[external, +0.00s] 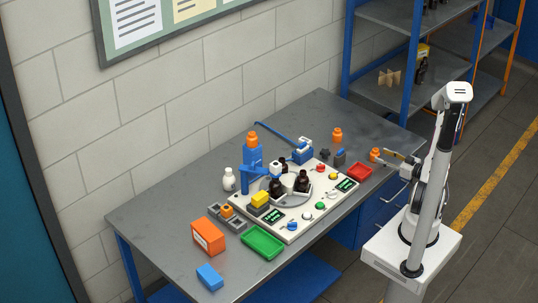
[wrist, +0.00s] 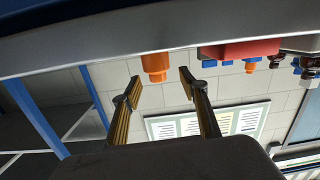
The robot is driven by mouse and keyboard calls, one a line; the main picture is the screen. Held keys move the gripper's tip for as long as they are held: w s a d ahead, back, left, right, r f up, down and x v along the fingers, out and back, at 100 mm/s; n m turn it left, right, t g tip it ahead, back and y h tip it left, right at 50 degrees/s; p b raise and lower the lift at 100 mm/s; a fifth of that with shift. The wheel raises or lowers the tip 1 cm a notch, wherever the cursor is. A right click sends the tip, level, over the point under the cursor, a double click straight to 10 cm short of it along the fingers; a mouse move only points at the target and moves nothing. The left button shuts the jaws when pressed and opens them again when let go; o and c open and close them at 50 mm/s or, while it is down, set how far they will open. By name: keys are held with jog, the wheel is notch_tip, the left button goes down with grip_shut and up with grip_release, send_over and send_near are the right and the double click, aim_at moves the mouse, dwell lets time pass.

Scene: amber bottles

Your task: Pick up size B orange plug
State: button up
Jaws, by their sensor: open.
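An orange plug (external: 374,155) stands near the right end of the grey table. It shows in the wrist view (wrist: 155,66), where the picture is upside down, beyond my fingertips and roughly in line with the gap between them. My gripper (external: 390,156) is open and empty, just right of this plug; its two fingers also show in the wrist view (wrist: 160,87). Another orange piece (external: 337,135) stands farther back on the table. More orange tops show on the blue stand (external: 252,154) and in the grey rack (external: 236,223). I cannot read any size mark.
A red tray (external: 360,172) lies left of the nearest plug. A white station (external: 294,222) with dark bottles, buttons and displays fills the table's middle. A green tray (external: 262,243), an orange box (external: 208,238) and a blue block (external: 210,277) are at the front left.

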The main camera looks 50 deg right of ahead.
aim_at(378, 152)
jog(key=shift+s+f+m+t, duration=0.15)
jog(key=shift+s+m+t, duration=0.1)
jog(key=shift+s, duration=0.35)
jog(key=shift+s+f+m+t, duration=0.1)
jog(key=shift+s+m+t, duration=0.15)
jog(key=shift+s, duration=0.35)
jog(key=shift+w, duration=0.1)
jog(key=shift+w, duration=1.2)
jog(key=shift+w, duration=0.1)
jog(key=shift+w+d+r, duration=0.1)
jog(key=shift+w+r, duration=0.1)
jog(key=shift+w, duration=0.5)
jog(key=shift+w+d+r, duration=0.1)
jog(key=shift+w+r, duration=0.05)
jog(key=shift+w, duration=1.65)
grip_shut()
